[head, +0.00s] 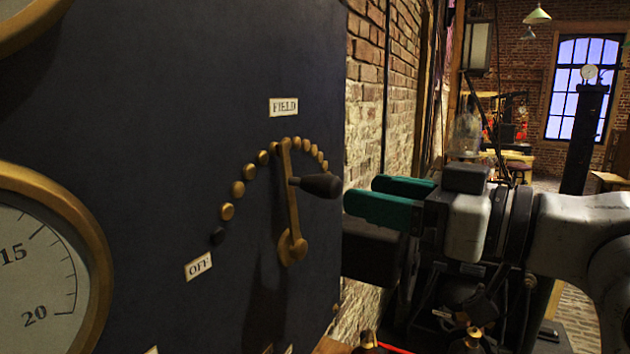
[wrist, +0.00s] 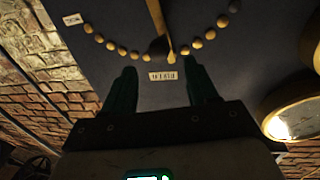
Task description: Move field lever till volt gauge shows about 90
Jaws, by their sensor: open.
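The field lever (head: 290,205) is a brass arm on a dark panel, pointing almost straight up from its pivot among an arc of brass studs. Its dark handle (head: 318,185) sticks out from the panel; it also shows in the wrist view (wrist: 157,47). My gripper (head: 360,193) has teal fingers, apart and empty, just right of the handle in the head view. In the wrist view the fingers (wrist: 163,70) point towards the panel, with the handle beyond and between the tips. No volt gauge reading can be made out; one gauge (head: 40,265) shows 15 and 20, its needle not clearly seen.
A FIELD label (head: 283,107) sits above the studs and an OFF label (head: 198,265) at their lower left end. A brick wall (head: 385,110) stands right of the panel.

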